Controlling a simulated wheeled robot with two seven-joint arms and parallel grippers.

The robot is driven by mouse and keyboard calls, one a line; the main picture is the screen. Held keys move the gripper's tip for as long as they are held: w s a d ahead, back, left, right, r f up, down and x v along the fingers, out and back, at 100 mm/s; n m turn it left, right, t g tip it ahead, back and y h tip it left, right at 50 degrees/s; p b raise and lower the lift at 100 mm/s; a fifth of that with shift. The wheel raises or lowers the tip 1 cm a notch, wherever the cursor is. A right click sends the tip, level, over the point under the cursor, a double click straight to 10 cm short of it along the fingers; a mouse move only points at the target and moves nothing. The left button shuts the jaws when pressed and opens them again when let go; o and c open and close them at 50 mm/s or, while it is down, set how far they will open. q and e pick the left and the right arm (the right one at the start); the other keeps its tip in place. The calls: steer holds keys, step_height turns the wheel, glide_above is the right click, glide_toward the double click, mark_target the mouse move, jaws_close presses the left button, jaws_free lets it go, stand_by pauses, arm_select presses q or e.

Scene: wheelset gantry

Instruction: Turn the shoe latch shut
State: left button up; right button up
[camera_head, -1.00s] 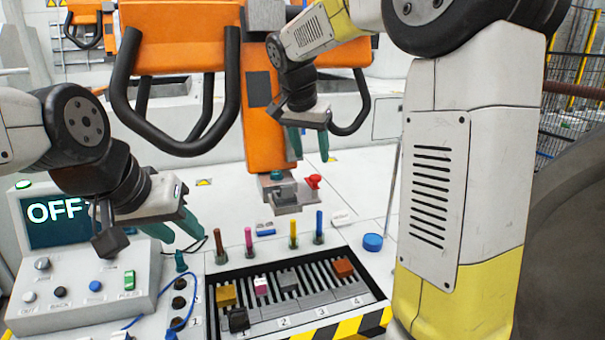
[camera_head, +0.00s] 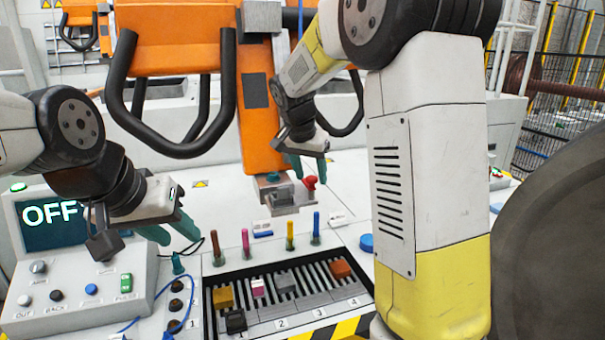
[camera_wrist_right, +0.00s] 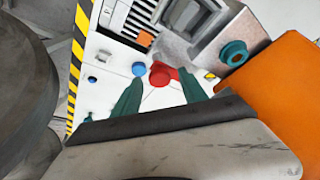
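The red shoe latch (camera_head: 310,183) is on the right side of the grey metal shoe (camera_head: 285,195) at the foot of the orange column. In the wrist view the fingers (camera_wrist_right: 158,88) stand either side of the red knob, with nothing clearly gripped. Whether they touch it I cannot tell.
The control box (camera_head: 85,262) with a screen reading OFF stands at the left. A slotted tray (camera_head: 365,292) with several coloured blocks lies in front of the shoe, several coloured pegs behind it. A blue disc (camera_head: 367,243) is at right. Black handlebars (camera_head: 120,95) flank the column.

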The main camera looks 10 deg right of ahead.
jaws_close()
steer(key=shift+d+n, duration=0.1)
steer(key=shift+n, duration=0.3)
steer(key=n+y, duration=0.1)
steer(key=n, duration=0.2)
steer(key=shift+s+d+n+t+y, duration=0.1)
steer(key=shift+d+n+t+y, duration=0.1)
steer(key=shift+n+t+y, duration=0.2)
steer(key=n+y, duration=0.1)
steer(key=n, duration=0.3)
steer(key=shift+d+n+y, duration=0.15)
steer(key=shift+n+y, duration=0.15)
steer(key=shift+y, duration=0.1)
steer(key=n, duration=0.2)
steer(key=n+g+y, duration=0.1)
steer(key=n, duration=0.1)
steer(key=shift+d+y, duration=0.15)
steer(key=shift+y, duration=0.15)
steer(key=n, duration=0.2)
steer(key=n+g+y, duration=0.1)
steer(key=n, duration=0.1)
steer(key=shift+w+n, duration=0.2)
steer(key=shift+n, duration=0.1)
